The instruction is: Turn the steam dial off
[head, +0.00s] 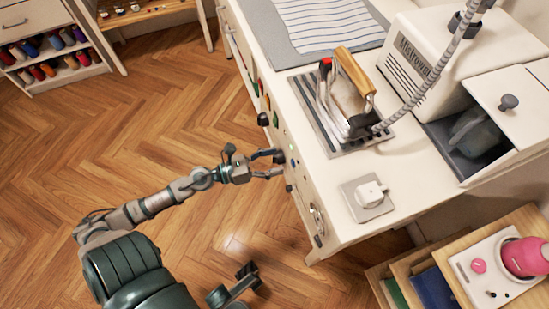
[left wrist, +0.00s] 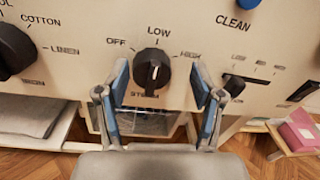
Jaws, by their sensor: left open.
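The steam dial (left wrist: 152,70) is a black round knob on the white front panel. OFF, LOW and HIGH are printed around its upper side and STEAM below it. Its pale pointer mark is small, and I cannot tell which setting it marks. My left gripper (left wrist: 161,82) is open, with one blue-padded finger on each side of the dial and visible gaps between. In the head view, my left gripper (head: 270,163) reaches the cabinet front from the left; the dial is not clear there. A dark part of mine at the bottom may belong to my right arm.
Another black dial (left wrist: 12,52) sits left of the steam dial. A blue CLEAN button (left wrist: 248,3) and a slider (left wrist: 254,80) lie to the right. On the cabinet top stand an iron (head: 347,95) and a white machine (head: 425,55). The wooden floor is open on the left.

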